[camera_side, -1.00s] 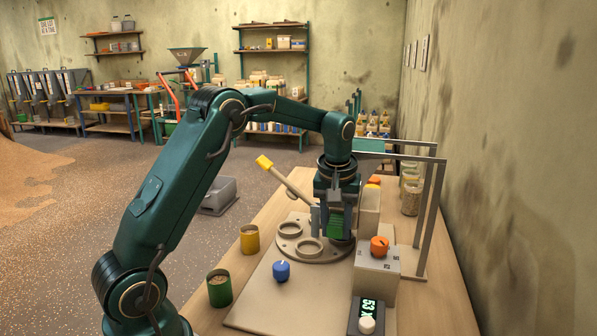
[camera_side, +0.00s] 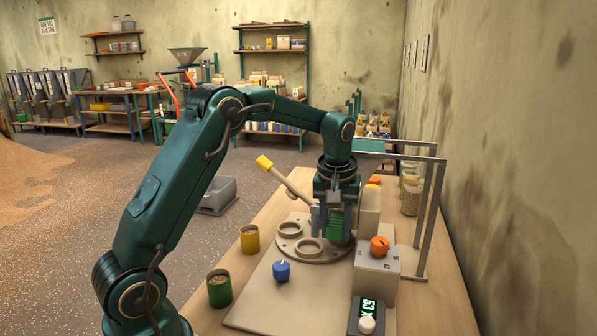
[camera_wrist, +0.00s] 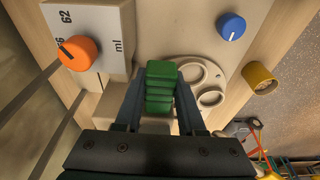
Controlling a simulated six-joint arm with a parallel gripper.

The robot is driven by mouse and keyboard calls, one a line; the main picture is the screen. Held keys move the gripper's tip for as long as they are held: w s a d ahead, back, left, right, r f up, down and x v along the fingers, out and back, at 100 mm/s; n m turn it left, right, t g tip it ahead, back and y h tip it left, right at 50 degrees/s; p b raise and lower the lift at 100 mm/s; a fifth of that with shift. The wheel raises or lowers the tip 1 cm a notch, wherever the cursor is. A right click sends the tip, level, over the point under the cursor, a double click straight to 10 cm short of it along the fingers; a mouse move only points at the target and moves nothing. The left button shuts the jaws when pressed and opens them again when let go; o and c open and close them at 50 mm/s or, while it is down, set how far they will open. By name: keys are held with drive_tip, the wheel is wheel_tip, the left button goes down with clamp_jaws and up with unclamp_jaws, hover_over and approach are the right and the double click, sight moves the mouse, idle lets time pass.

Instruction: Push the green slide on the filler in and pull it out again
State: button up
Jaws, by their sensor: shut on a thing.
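In the wrist view the green slide (camera_wrist: 160,88) sits between the two fingers of my gripper (camera_wrist: 160,95), one on each side. The filler's body is largely hidden behind my gripper and wrist. A box with an orange knob (camera_side: 379,246) and ml markings stands just right of the slide.
The turntable (camera_side: 310,258) has round empty openings. A blue knob (camera_side: 281,271), a yellow cup (camera_side: 250,239) and a green cup (camera_side: 219,288) are to the left. A yellow-tipped lever (camera_side: 264,162) slants behind. A metal frame (camera_side: 428,215) stands at right. A display (camera_side: 368,314) is in front.

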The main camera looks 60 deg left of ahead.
drive_tip(key=shift+s+d, duration=1.8)
drive_tip(key=shift+d, duration=0.15)
drive_tip(key=shift+a, duration=0.1)
idle(0.5)
drive_tip(key=o, duration=0.9)
drive_tip(key=shift+o, duration=0.2)
